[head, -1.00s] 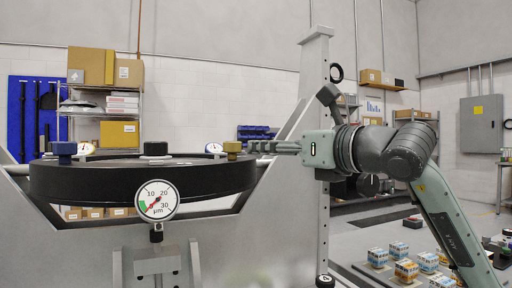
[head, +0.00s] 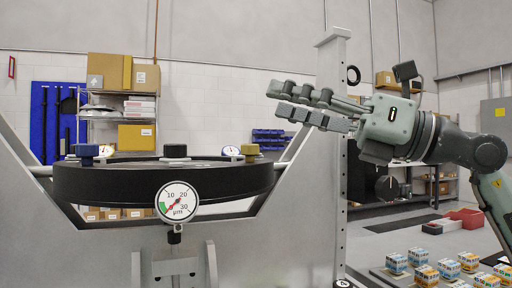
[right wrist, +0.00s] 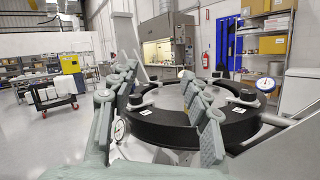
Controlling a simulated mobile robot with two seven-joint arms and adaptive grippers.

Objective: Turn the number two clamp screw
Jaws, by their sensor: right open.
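The dark mirror ring (head: 120,186) stands in a grey frame. I cannot read which is number two. My right gripper (head: 275,99) is open and empty, above and slightly right of the brass screw, apart from it. In the right wrist view its two fingers (right wrist: 160,75) stand spread in front of the ring (right wrist: 165,127), hiding parts of it. My left gripper is not in view.
A dial gauge (head: 177,201) faces me at the ring's front. A grey upright post (head: 333,190) stands right of the ring, behind the right gripper. Small boxes (head: 425,272) sit at the lower right. The space above the ring is clear.

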